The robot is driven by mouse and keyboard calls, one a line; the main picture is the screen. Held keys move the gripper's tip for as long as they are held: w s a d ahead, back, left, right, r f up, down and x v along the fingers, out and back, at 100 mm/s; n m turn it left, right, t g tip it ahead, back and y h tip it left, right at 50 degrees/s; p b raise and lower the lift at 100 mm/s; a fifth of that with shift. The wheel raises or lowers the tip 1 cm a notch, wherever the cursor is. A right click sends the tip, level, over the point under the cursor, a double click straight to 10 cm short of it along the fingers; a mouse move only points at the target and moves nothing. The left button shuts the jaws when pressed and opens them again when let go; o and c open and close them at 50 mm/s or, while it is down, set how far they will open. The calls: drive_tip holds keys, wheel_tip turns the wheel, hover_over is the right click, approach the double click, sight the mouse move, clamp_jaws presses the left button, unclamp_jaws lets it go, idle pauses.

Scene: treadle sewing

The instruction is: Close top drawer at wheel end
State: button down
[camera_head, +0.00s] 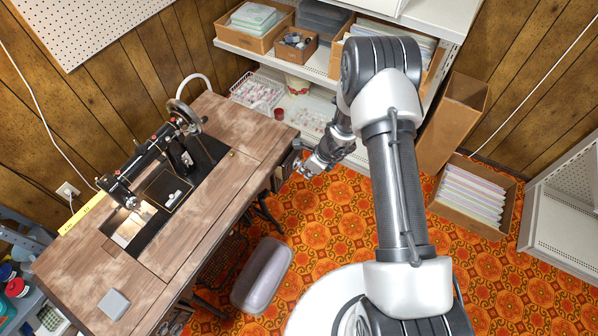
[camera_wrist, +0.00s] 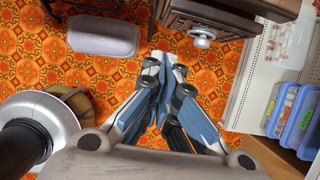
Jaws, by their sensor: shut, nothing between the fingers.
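The sewing table (camera_head: 215,205) has a black sewing machine (camera_head: 150,160) with its handwheel (camera_head: 184,116) toward the far end. Under the table top near that end, the top drawer (camera_head: 284,172) sticks out toward my arm. Its dark wooden front (camera_wrist: 185,22) and pale round knob (camera_wrist: 201,41) show at the top of the wrist view. My gripper (camera_head: 302,171) is beside the drawer front in the head view. In the wrist view my gripper (camera_wrist: 165,62) is shut and empty, its tips just left of and below the knob, apparently apart from it. The drawer's inside is mostly hidden.
A grey padded stool (camera_head: 263,275) stands on the orange patterned floor (camera_head: 335,235). White shelves (camera_head: 325,108) with boxes and baskets stand behind. A cardboard box of files (camera_head: 472,195) lies to the right. Floor between stool and shelves is clear.

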drive_tip(key=w+p+v, duration=0.1)
drive_tip(key=p+v, duration=0.1)
drive_tip(key=v, duration=0.5)
drive_tip(key=t+y, duration=0.3)
drive_tip(key=y, duration=0.1)
approach(287, 166)
wheel_tip(287, 166, down, 5)
drive_tip(key=shift+w+a+b, duration=0.3)
drive_tip(key=shift+w+a, duration=0.1)
drive_tip(key=shift+a, duration=0.35)
drive_tip(key=shift+w+a+b, duration=0.25)
drive_tip(key=shift+w+a, duration=0.2)
drive_tip(key=shift+a, duration=0.25)
drive_tip(key=shift+w+a+f+b, duration=0.1)
drive_tip(key=shift+w+a+b, duration=0.35)
drive_tip(key=shift+a, duration=0.15)
drive_tip(key=shift+w+a+b, duration=0.35)
drive_tip(key=shift+a+b, duration=0.05)
drive_tip(key=shift+a, duration=0.2)
drive_tip(key=shift+d, duration=0.25)
